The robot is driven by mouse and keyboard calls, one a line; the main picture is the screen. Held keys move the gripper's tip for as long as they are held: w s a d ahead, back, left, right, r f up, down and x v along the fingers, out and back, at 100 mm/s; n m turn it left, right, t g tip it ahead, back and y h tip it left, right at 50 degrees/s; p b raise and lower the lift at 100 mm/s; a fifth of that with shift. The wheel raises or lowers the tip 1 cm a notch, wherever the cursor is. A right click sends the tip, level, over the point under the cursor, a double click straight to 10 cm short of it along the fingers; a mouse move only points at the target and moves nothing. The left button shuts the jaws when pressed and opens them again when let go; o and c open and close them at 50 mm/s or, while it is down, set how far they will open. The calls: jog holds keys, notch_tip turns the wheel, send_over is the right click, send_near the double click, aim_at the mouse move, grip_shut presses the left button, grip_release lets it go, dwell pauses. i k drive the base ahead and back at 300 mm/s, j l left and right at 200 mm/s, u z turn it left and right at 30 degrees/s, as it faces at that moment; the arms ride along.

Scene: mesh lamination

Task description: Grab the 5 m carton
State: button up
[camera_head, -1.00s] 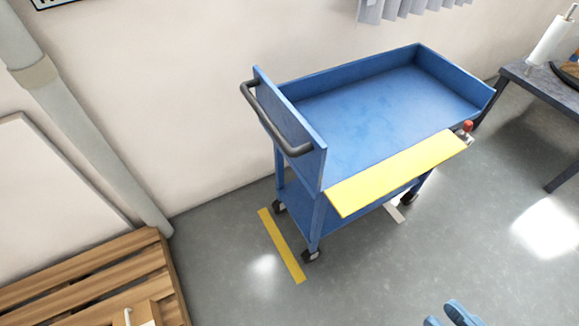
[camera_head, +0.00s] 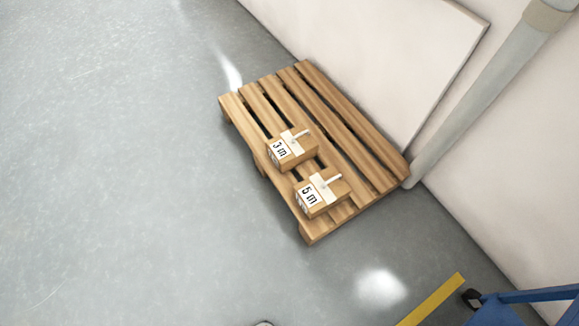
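The 5 m carton (camera_head: 334,195) is a small brown box with a white "5 m" label on its near side and a pale peg-like handle on top. My gripper is not in view.
A grey pipe (camera_head: 475,95) and a white panel leaning on the wall (camera_head: 405,55) stand behind the pallet. The blue cart (camera_head: 530,305) shows at the lower right beside a yellow floor strip (camera_head: 435,298). The grey floor left of the pallet is clear.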

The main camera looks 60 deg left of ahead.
aim_at(324, 189)
jog(key=u, duration=1.4)
